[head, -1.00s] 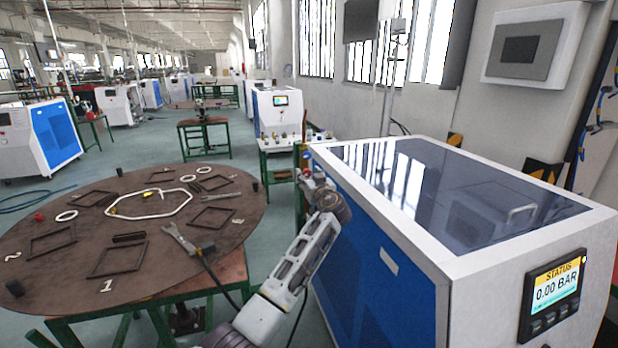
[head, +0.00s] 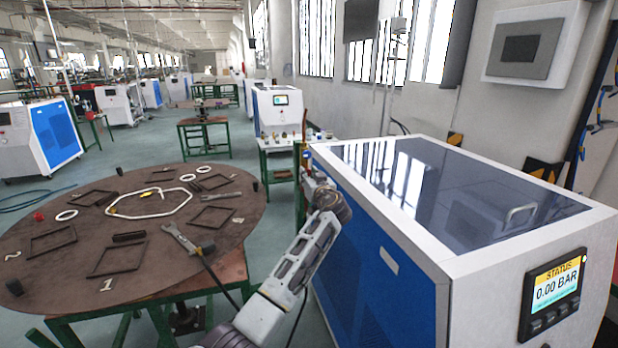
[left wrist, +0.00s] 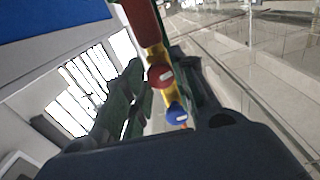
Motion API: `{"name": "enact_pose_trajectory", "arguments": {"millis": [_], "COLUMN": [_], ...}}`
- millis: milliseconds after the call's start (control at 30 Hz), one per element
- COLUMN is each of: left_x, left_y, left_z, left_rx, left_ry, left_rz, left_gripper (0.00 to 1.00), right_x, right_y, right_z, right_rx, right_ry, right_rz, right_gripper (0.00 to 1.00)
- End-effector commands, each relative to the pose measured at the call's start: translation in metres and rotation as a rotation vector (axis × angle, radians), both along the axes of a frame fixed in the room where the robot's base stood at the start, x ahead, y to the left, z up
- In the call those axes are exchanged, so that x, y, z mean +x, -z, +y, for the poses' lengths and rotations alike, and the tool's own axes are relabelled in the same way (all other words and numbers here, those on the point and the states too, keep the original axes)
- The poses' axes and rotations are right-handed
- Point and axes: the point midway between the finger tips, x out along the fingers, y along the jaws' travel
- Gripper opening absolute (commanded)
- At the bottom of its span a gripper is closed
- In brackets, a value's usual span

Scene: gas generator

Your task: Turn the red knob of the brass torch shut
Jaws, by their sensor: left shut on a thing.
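The brass torch (left wrist: 156,56) shows in the left wrist view as a yellow body below a dark red part. Its red knob (left wrist: 160,76) sits between the fingers of my left gripper (left wrist: 163,82), and a blue knob (left wrist: 177,114) sits nearer the palm. My left gripper is shut on the red knob; the exact finger contact is hard to see. In the head view my left gripper (head: 308,172) is beside the far left corner of the blue and white machine, and the torch is too small and hidden to make out. My right gripper is not in view.
The blue and white machine (head: 400,262) stands close to the right of my left arm; its screen (head: 553,292) reads 0.00 BAR. A round brown table (head: 75,265) with frames, rings and a clamp-like tool (head: 182,238) is at left. A small bench (head: 278,147) stands behind the gripper.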

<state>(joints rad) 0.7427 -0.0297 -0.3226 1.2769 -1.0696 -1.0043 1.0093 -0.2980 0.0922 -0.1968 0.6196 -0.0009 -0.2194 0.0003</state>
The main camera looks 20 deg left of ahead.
Motion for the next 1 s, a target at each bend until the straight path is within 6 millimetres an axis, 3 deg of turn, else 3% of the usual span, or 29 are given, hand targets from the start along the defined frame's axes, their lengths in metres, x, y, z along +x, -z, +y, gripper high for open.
{"name": "enact_pose_trajectory", "arguments": {"millis": [267,800,1000], "left_x": [0.0,-0.001,-0.001], "left_y": [0.0,-0.001,-0.001], "left_z": [0.0,0.0,0.0], "left_rx": [0.112,0.443,0.577], "left_ry": [0.0,0.001,0.001], "left_rz": [0.076,0.3,0.391], "left_gripper": [0.03,0.03,0.03], "right_x": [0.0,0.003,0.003], "right_y": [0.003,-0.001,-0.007], "right_z": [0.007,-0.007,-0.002], "right_rx": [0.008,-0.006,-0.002], "right_ry": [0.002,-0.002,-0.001], "right_rz": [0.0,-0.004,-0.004], "right_gripper": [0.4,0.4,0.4]}}
